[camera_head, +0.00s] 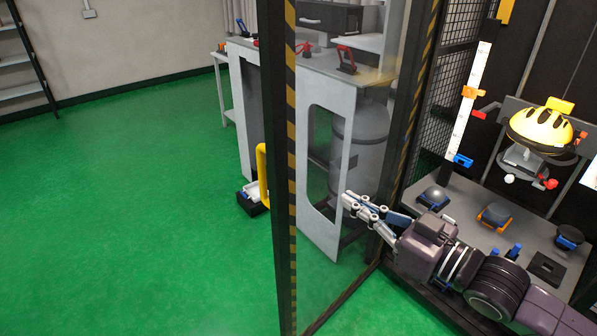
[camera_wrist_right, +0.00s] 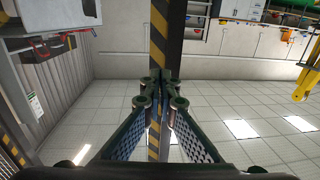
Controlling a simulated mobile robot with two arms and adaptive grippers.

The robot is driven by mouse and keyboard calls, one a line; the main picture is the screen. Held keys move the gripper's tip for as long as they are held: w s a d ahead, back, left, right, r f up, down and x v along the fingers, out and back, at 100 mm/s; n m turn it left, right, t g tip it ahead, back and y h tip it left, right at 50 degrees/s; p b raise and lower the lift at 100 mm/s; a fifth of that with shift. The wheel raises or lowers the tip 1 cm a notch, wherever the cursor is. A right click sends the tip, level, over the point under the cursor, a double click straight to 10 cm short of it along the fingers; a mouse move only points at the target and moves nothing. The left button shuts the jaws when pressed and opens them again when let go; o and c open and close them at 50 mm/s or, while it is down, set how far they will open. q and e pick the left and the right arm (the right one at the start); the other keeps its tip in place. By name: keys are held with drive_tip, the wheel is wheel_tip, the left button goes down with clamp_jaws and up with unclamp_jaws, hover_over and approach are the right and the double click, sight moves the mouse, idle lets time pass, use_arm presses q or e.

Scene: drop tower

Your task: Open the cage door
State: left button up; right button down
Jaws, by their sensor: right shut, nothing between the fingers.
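The cage door (camera_head: 325,279) is a clear panel in a dark frame with yellow-black striped edging. It stands swung out from the cage, its striped free edge (camera_head: 291,150) toward me. A yellow handle (camera_head: 262,172) shows to the left of that edge. My right gripper (camera_head: 351,202) is shut and empty, on the cage side of the panel; I cannot tell whether it touches it. In the right wrist view the fingertips (camera_wrist_right: 161,78) are close together in front of a striped post (camera_wrist_right: 158,35). My left gripper is not in view.
Inside the cage, a yellow helmet (camera_head: 541,126) sits on a drop rig above a grey plate (camera_head: 462,205) with several fixtures. A white ruler (camera_head: 471,95) stands beside it. Grey workbenches (camera_head: 345,85) stand behind the door. The green floor (camera_head: 140,190) on the left is clear.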

drive_tip(key=p, duration=0.4)
approach(289, 166)
drive_tip(key=x, duration=0.6)
drive_tip(key=shift+r, duration=0.1)
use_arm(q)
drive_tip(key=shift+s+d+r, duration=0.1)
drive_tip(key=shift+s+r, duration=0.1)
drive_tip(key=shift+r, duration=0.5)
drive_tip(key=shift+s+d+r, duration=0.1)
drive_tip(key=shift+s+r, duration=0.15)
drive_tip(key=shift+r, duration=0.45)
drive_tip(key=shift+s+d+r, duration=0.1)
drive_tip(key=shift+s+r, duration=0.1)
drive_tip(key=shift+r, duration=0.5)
use_arm(e)
drive_tip(key=shift+w+a, duration=0.3)
drive_tip(key=shift+w, duration=0.15)
drive_tip(key=shift+a, duration=0.1)
